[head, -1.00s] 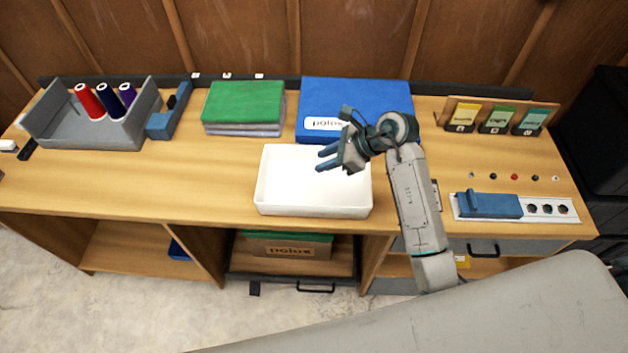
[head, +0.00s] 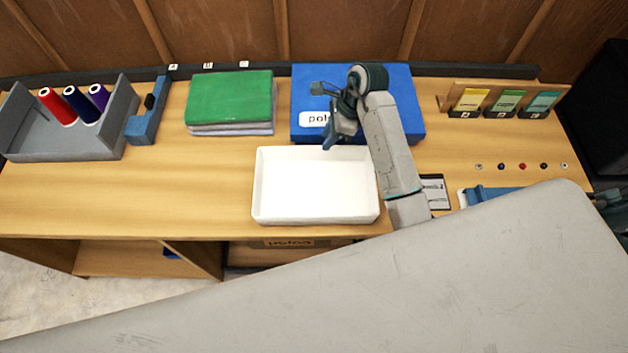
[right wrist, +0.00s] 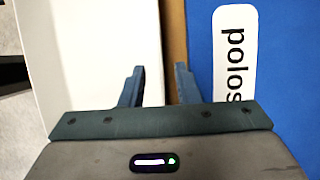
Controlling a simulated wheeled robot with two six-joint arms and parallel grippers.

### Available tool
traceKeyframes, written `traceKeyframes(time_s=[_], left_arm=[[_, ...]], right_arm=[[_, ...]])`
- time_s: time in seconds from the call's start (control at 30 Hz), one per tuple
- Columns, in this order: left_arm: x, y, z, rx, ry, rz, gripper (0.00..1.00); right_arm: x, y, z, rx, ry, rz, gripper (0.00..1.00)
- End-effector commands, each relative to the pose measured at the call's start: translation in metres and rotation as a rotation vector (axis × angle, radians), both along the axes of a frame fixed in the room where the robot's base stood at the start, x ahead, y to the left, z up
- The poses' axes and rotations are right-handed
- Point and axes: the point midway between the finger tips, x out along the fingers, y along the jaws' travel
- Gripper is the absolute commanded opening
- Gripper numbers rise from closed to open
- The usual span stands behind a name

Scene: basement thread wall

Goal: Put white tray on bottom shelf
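The white tray (head: 315,217) lies empty and flat on the wooden worktop, near its front edge. It also fills much of the left side of the right wrist view (right wrist: 85,60). My right gripper (head: 328,146) is at the tray's back rim, in front of the blue box. In the right wrist view its two fingers (right wrist: 159,72) are apart, one on each side of the tray's rim line; I cannot tell if they touch it. Below the worktop, a left shelf compartment (head: 125,260) shows in part, and my grey body hides much of the lower area.
The blue "polos" box (head: 400,105) stands close behind the tray. A green-topped stack (head: 230,100) is behind left, and a grey bin (head: 85,145) with thread spools is at far left. Worktop left of the tray is clear.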

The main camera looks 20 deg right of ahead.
Motion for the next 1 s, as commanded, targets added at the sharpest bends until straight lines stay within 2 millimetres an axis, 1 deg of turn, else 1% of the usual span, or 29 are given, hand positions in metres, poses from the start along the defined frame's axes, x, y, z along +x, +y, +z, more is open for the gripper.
traceKeyframes(time_s=[0.03,0.27,0.5,0.6,0.7,0.87,0.9,0.97,1.0], left_arm=[[0.000,0.000,0.005,0.000,0.000,0.000,0.25],[0.000,0.000,0.009,0.000,0.000,0.000,0.25],[0.001,0.000,0.020,0.000,-0.001,0.000,0.25],[0.001,-0.001,0.022,0.000,-0.001,0.000,0.25],[0.001,-0.001,0.022,0.000,-0.001,0.000,0.25],[0.001,-0.001,0.021,0.000,-0.001,0.000,0.25],[0.001,-0.001,0.021,-0.001,-0.001,0.000,0.25],[0.001,-0.001,0.021,-0.001,-0.001,0.000,0.25],[0.001,-0.001,0.021,-0.001,-0.001,0.000,0.25]], right_arm=[[0.000,0.003,-0.005,0.001,0.004,-0.002,0.29],[0.001,0.010,-0.023,0.000,0.002,-0.001,0.29],[0.003,0.024,-0.055,0.002,0.002,0.000,0.29],[0.004,0.028,-0.064,0.001,0.000,-0.001,0.29],[0.004,0.029,-0.068,-0.001,-0.002,-0.001,0.29],[0.004,0.029,-0.069,-0.001,-0.002,-0.001,0.29],[0.004,0.029,-0.068,-0.001,-0.002,-0.001,0.25],[0.004,0.028,-0.068,-0.001,-0.002,-0.001,0.13],[0.004,0.028,-0.068,-0.001,-0.002,-0.001,0.06]])
